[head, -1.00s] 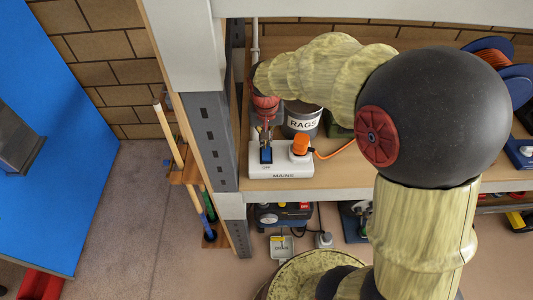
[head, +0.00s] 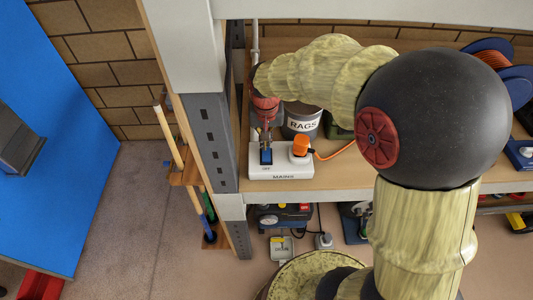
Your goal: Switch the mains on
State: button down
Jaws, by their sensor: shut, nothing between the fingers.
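The mains box (head: 282,174) is a white block labelled MAINS on the front of the wooden shelf. A blue rocker switch (head: 266,157) sits on its left part, with small lettering in front of it that looks like OFF. An orange plug (head: 300,146) with an orange cable sits on its right part. My gripper (head: 266,143) is shut and empty, pointing down at the far end of the blue switch. I cannot tell whether the fingertips touch it. The fingers hide part of the switch's far end.
A bucket labelled RAGS (head: 303,121) stands just behind the mains box. A grey shelf post (head: 212,140) rises close on the left. An orange cable reel (head: 492,58) is at the far right. My arm covers much of the shelf.

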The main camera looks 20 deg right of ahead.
jog(key=shift+f+b, duration=0.8)
jog(key=shift+f, duration=0.6)
dwell(0.9)
jog(key=shift+r, duration=0.1)
jog(key=shift+r+p, duration=2.6)
jog(key=shift+r, duration=0.9)
